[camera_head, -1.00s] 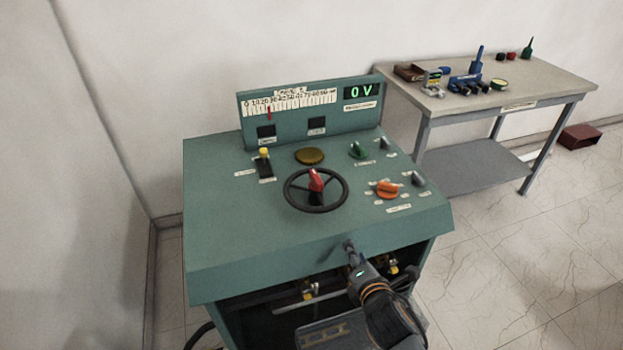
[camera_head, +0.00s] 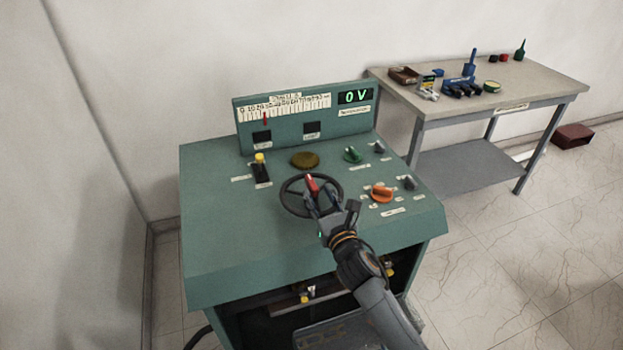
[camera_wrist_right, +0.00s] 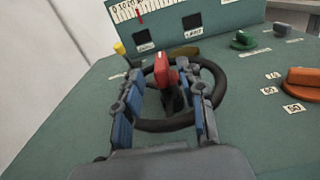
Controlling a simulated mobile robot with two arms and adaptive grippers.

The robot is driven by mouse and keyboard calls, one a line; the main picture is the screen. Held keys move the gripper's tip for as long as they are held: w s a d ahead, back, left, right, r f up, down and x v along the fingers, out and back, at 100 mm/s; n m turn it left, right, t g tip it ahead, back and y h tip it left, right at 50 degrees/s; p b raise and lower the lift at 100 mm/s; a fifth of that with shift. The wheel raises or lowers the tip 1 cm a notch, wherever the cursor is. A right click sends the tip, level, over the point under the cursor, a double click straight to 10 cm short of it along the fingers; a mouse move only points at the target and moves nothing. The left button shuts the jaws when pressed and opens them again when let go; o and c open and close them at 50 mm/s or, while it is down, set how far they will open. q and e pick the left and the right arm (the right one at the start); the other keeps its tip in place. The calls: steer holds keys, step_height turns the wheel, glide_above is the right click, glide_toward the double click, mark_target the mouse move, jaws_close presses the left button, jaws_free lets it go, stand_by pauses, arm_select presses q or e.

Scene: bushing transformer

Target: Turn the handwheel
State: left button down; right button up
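The black handwheel (camera_head: 289,207) with a red pointer (camera_head: 312,184) at its middle lies on the sloping top of the green console (camera_head: 225,235). My right gripper (camera_head: 325,200) is over the wheel's near side. In the right wrist view its two blue-padded fingers (camera_wrist_right: 163,108) are spread apart over the wheel (camera_wrist_right: 219,85), with the red pointer (camera_wrist_right: 164,70) and hub between them. No grip on the rim shows, and contact cannot be told. The gripper hides part of the near rim in the head view. My left gripper is not in view.
An orange knob (camera_head: 381,193), a green knob (camera_head: 353,154) and a yellow-tipped switch (camera_head: 261,168) stand near the wheel. The display (camera_head: 355,97) reads 0 V. A table (camera_head: 400,91) with tools stands at the back right.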

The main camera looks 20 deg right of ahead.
mark_target(312, 182)
steer(key=w, duration=0.6)
steer(key=shift+a, duration=0.15)
steer(key=shift+s, duration=0.1)
steer(key=shift+c, duration=0.4)
jaws_close()
